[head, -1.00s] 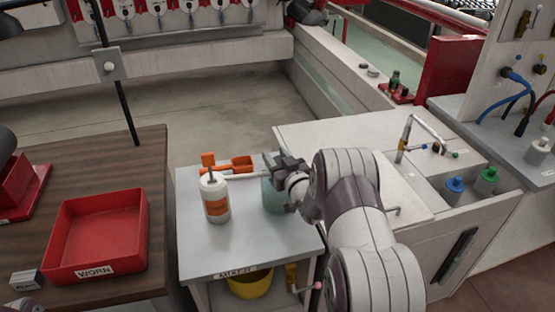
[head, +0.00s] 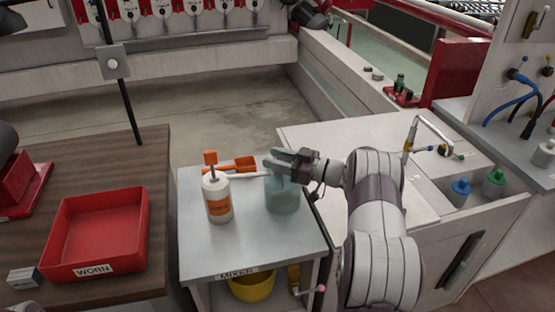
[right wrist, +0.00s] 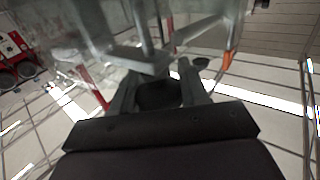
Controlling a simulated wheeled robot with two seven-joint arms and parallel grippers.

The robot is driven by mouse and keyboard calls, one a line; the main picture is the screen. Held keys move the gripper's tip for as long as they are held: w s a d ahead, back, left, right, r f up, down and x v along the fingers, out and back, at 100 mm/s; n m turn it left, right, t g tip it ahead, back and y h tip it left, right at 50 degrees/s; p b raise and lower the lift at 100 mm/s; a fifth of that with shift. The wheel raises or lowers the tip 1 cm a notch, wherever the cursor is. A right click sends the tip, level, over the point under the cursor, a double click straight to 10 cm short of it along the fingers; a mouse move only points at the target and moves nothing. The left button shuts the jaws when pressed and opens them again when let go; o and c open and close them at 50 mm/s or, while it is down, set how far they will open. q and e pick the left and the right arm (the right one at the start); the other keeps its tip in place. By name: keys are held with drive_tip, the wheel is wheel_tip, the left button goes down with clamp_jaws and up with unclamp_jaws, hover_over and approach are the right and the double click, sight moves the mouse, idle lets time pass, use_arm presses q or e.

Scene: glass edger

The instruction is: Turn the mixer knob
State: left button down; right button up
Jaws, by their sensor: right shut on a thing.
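A clear blue-green jug (head: 283,197) stands upright at the right of the small grey table labelled MIXER (head: 233,255). My right gripper (head: 284,163) comes in from the right at the jug's top and is shut on the jug at its upper part. The exact grip point is hard to make out. In the right wrist view the two fingers (right wrist: 160,92) converge among clear surfaces, with a dark round patch between them. A brass valve (head: 293,277) and a lever with a pink ball knob (head: 320,288) are at the table's front right, apart from the gripper. My left gripper is not in view.
A white bottle with an orange label (head: 216,197) stands left of the jug, with an orange scoop (head: 240,165) behind it. A yellow bucket (head: 252,285) sits under the table. A red WORN tray (head: 95,235) is at left; a sink unit (head: 440,190) is at right.

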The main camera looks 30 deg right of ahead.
drive_tip(key=shift+r+n, duration=0.1)
drive_tip(key=shift+n, duration=0.2)
drive_tip(key=o, duration=1)
drive_tip(key=shift+g+y, duration=0.3)
drive_tip(key=b+v, duration=0.1)
drive_tip(key=v, duration=1.1)
drive_tip(key=shift+s+d+b, duration=0.2)
drive_tip(key=shift+s+b, duration=0.15)
